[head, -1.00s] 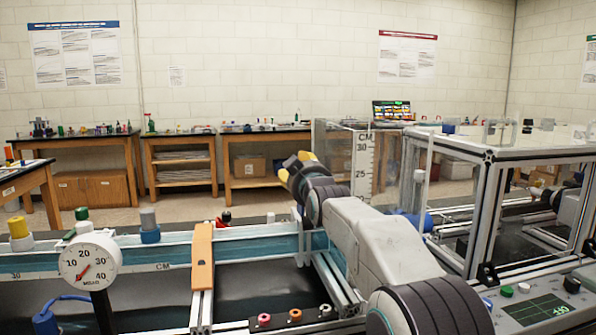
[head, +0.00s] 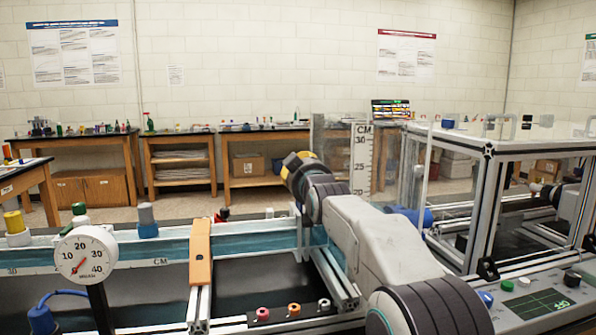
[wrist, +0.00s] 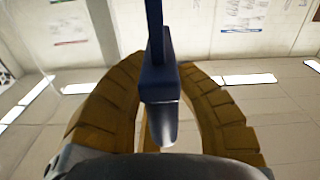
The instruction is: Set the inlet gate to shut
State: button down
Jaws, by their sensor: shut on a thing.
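My gripper (head: 297,160), with yellow-brown ribbed fingers, is raised above the far side of the water channel (head: 262,242). In the wrist view its fingers curve around both sides of a dark blue bar (wrist: 160,75) with a grey rounded end, and it is shut on this bar. The bar runs up out of the top of that view. I cannot tell for sure whether it is the inlet gate's handle. In the head view my gripper and arm hide the bar, and the gate's position cannot be made out.
A round dial gauge (head: 85,255) stands at the left. An orange bar (head: 201,252) crosses the channel. A clear upright panel with a CM scale (head: 361,158) stands just right of my gripper. A framed clear enclosure (head: 485,180) and a control panel (head: 535,303) are at the right.

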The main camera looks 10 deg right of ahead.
notch_tip(320, 180, down, 5)
jog(key=b, duration=0.4)
jog(key=shift+a, duration=0.15)
jog(key=c, duration=1.3)
grip_release()
jog(key=shift+a, duration=0.15)
jog(key=shift+o, duration=0.3)
jog(key=shift+r, duration=0.15)
jog(key=shift+s+r, duration=0.1)
jog(key=shift+s, duration=0.45)
jog(key=s, duration=1.1)
